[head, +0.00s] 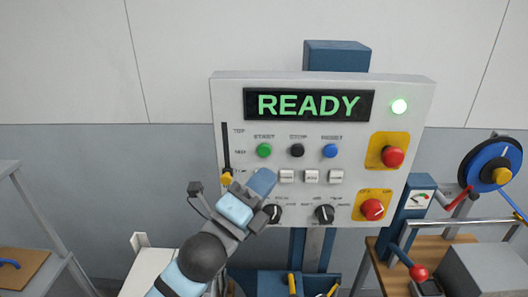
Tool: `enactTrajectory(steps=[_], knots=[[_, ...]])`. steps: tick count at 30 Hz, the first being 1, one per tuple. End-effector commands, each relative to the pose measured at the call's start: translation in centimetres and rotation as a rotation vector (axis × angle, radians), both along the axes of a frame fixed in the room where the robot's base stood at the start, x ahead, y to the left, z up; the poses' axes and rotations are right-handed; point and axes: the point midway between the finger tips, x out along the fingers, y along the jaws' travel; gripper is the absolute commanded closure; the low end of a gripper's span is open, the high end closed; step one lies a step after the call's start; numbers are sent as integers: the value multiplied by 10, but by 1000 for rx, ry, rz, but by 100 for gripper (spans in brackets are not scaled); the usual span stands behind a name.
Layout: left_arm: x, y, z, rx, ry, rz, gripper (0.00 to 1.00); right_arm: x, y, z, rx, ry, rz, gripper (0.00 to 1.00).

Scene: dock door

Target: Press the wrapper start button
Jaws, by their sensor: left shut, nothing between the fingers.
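The start button (264,150) is a round green button under a START label on a pale grey control panel (405,95). A black stop button (297,150) and a blue reset button (330,151) sit to its right. My left gripper (264,180) is shut and empty. In the picture its tip is just below the green button, in front of the lower panel; I cannot tell the gap to the panel. My right gripper is out of view.
An orange-knobbed slider (227,178) is left of the gripper. Small white keys (310,176) and black knobs (324,213) are close by, some partly hidden. A red mushroom button (392,156) and red switch (372,208) sit at right. A wooden bench (378,262) stands lower right.

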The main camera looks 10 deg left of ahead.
Motion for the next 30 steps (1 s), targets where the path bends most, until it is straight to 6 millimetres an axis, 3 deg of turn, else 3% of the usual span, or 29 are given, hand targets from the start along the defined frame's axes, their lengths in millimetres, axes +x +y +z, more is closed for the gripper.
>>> enactTrajectory(steps=[6, 12, 30], knots=[[30, 6, 0, 2, -1, 1, 100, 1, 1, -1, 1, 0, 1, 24], [46, 10, 0, 1, 0, 0, 100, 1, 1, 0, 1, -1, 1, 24], [51, 11, 0, 0, 0, 1, 100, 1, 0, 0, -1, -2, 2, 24]])
